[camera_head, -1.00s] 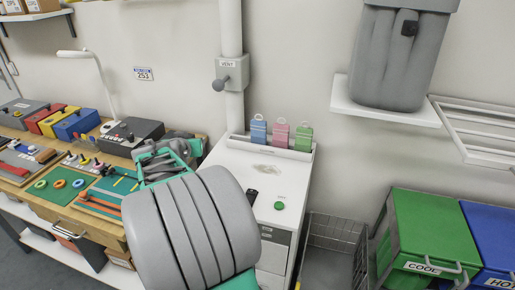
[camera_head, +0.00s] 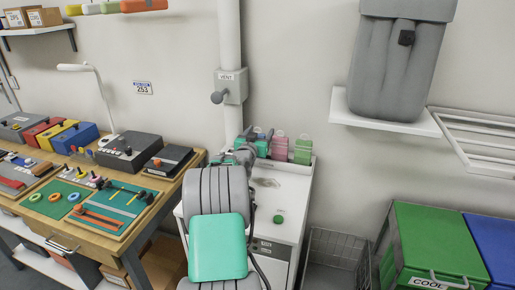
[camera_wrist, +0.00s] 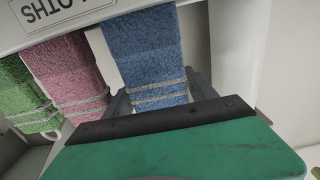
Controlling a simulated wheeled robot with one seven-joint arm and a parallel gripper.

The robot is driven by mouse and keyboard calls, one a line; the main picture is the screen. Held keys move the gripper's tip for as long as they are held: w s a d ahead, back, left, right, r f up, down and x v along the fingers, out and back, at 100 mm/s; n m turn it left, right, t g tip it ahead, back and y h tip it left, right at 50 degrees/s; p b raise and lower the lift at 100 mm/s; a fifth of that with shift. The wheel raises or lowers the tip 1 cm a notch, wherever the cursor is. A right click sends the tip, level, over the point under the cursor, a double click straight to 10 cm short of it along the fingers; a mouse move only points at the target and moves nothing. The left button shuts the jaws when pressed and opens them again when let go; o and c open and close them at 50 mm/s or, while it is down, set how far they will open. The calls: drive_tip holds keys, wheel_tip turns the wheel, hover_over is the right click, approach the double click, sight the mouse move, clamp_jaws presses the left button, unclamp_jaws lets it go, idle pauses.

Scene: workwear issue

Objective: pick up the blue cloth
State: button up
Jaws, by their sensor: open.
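The blue cloth (camera_wrist: 145,48) hangs with pale stripes near its end in the wrist view. In the head view only a bit of the blue cloth (camera_head: 261,135) shows behind my gripper (camera_head: 248,140). In the wrist view my gripper (camera_wrist: 160,92) is open, with one dark finger on each side of the blue cloth's striped end. Whether the fingers touch it I cannot tell. The pink cloth (camera_wrist: 68,72) and the green cloth (camera_wrist: 24,98) hang beside it, to the left.
The cloths are at a white holder (camera_wrist: 110,14) with a partly visible label, at the back of a white cabinet (camera_head: 292,190). A vent pipe (camera_head: 229,40) rises behind. A workbench (camera_head: 120,245) stands left, a green bin (camera_head: 425,240) right.

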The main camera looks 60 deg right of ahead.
drive_tip(key=shift+c, duration=0.3)
drive_tip(key=c, duration=0.9)
